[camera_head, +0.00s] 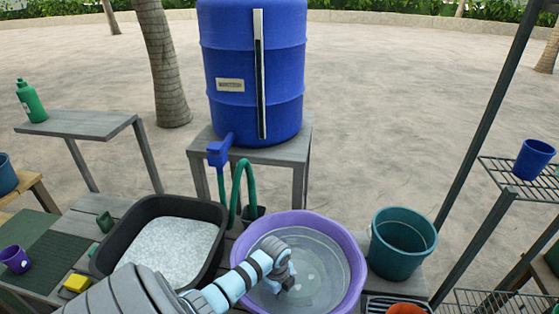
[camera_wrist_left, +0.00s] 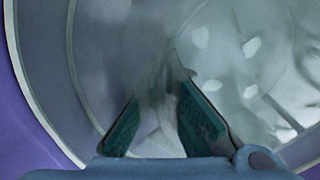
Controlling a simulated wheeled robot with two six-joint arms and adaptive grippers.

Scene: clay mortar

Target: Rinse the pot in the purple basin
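The purple basin (camera_head: 355,262) stands at the bottom centre of the head view and holds clear water with pale patches in it. Its purple wall (camera_wrist_left: 30,135) also shows in the left wrist view. My left gripper (camera_head: 284,287) reaches down into the basin. In the left wrist view its two dark green finger pads (camera_wrist_left: 172,85) come close together at the far end. A pale blur shows between them, and I cannot tell whether they hold anything. I cannot make out a pot in the basin. My right gripper is not in view.
A black tub of white granules (camera_head: 165,250) stands left of the basin. A teal bucket (camera_head: 402,245) stands close on its right, with an orange thing (camera_head: 405,309) in front. Behind are a blue barrel (camera_head: 225,60) and a green hose (camera_head: 248,180). A yellow sponge (camera_head: 77,283) lies at left.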

